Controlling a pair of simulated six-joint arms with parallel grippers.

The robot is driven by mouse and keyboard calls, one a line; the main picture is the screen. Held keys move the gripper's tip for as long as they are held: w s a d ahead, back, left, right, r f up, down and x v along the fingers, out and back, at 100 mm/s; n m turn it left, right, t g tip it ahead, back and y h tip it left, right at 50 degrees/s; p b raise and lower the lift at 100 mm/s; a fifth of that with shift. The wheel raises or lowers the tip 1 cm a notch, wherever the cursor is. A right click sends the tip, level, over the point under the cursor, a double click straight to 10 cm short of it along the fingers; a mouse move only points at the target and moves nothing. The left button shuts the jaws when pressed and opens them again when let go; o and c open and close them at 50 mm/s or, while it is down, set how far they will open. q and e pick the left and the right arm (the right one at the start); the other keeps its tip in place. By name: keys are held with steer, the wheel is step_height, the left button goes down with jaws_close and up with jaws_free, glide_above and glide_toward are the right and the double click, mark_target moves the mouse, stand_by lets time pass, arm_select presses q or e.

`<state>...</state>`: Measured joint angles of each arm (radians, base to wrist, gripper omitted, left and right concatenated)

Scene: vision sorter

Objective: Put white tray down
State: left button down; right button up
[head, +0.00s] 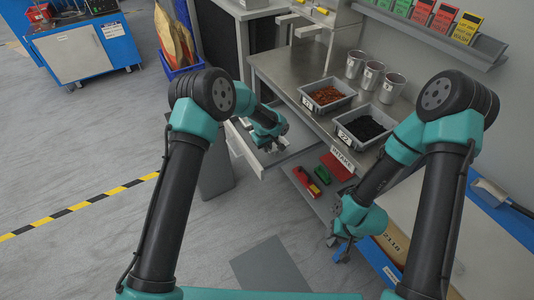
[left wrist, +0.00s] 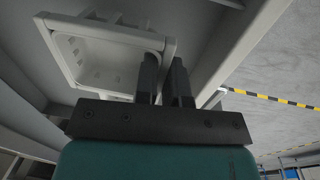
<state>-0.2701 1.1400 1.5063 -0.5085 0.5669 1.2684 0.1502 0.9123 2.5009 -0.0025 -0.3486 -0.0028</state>
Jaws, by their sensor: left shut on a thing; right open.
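The white tray (left wrist: 75,62) shows in the left wrist view as a small square tray with a raised rim. My left gripper (left wrist: 167,75) is shut on the rim at its right side. In the head view my left gripper (head: 272,146) is low over a pale pulled-out drawer (head: 240,143) below the bench. There the tray is mostly hidden by the gripper, and I cannot tell whether it touches the drawer floor. My right gripper (head: 341,247) is open and empty, lower right, beside a brown package (head: 397,243).
On the steel bench (head: 284,68) stand a bin of reddish-brown pieces (head: 328,96), a bin of black pieces (head: 365,128) and metal cups (head: 391,88). Red (head: 305,182) and green (head: 322,174) items lie on the lower shelf. The floor at left is clear.

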arm_select(q)
steer(key=shift+f, duration=0.2)
steer(key=shift+f, duration=1.85)
steer(key=shift+f, duration=0.1)
steer(key=c, duration=1.2)
jaws_free()
step_height(320, 180, up, 12)
steer(key=a, duration=0.1)
steer(key=shift+s, duration=0.35)
